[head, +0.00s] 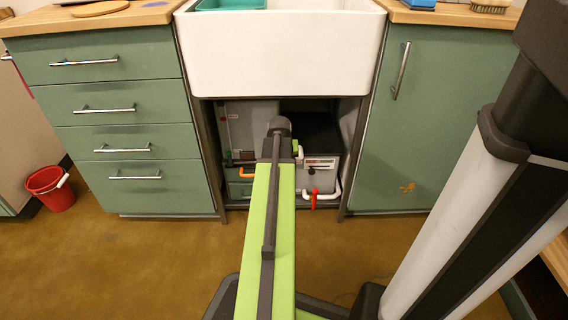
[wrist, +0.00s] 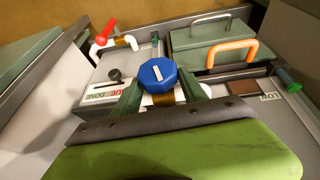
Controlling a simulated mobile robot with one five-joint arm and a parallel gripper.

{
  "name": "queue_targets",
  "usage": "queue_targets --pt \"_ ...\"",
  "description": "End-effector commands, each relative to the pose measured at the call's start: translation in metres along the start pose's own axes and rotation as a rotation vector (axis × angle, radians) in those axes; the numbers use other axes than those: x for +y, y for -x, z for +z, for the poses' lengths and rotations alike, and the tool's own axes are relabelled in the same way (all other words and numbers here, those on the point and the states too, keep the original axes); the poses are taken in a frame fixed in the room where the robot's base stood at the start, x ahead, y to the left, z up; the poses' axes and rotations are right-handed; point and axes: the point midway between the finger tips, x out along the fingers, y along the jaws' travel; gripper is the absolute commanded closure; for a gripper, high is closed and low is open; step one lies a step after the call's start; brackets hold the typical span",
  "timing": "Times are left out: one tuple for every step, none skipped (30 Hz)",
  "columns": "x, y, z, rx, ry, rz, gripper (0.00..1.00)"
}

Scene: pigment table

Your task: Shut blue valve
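The blue valve (wrist: 158,76) is a faceted blue knob with a short white mark on top, in the middle of the wrist view. It sits on a white pipe with a brass-coloured collar. My gripper (wrist: 160,88) has its dark green fingers on both sides of the knob, and no clear gap shows between them and it. In the head view my arm reaches into the space under the sink and hides the blue valve and my fingertips.
A red-handled valve (head: 314,198) stands on a white pipe, also in the wrist view (wrist: 105,30). An orange handle (wrist: 232,53) is near a green box (wrist: 208,35). A small black knob (wrist: 115,75) is left of the blue valve. Cabinet sides (head: 210,150) bound the space.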

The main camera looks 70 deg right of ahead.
Motion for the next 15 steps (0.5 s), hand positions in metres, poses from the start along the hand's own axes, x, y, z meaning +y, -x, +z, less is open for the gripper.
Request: queue_targets --pt "0.0001 0.0000 0.0000 0.000 0.000 0.000 0.58" --pt "0.0000 0.0000 0.0000 0.000 0.000 0.000 0.62" --pt "0.0001 0.0000 0.0001 0.000 0.000 0.000 0.67" --pt "0.0001 0.0000 0.0001 0.000 0.000 0.000 0.71" --pt "0.0001 0.0000 0.0001 0.000 0.000 0.000 0.75" --pt "0.0001 -0.0001 0.0001 0.000 0.000 0.000 0.81" --pt "0.0001 -0.0001 0.0001 0.000 0.000 0.000 0.84" --pt "0.0002 -0.0001 0.0001 0.000 -0.001 0.000 0.88" --pt "0.0002 -0.0001 0.0002 0.000 -0.001 0.000 0.90" --pt "0.0004 -0.0001 0.0002 0.000 -0.002 -0.002 0.90" --pt "0.0009 -0.0002 0.0002 -0.001 -0.005 -0.008 0.90" --pt "0.0021 -0.0003 0.0003 -0.001 -0.012 -0.023 0.90" --pt "0.0028 -0.0004 0.0003 -0.001 -0.020 -0.041 0.90" --pt "0.0031 -0.0005 0.0002 -0.001 -0.030 -0.064 0.90" --pt "0.0044 -0.0009 0.0003 -0.001 -0.046 -0.098 0.90"
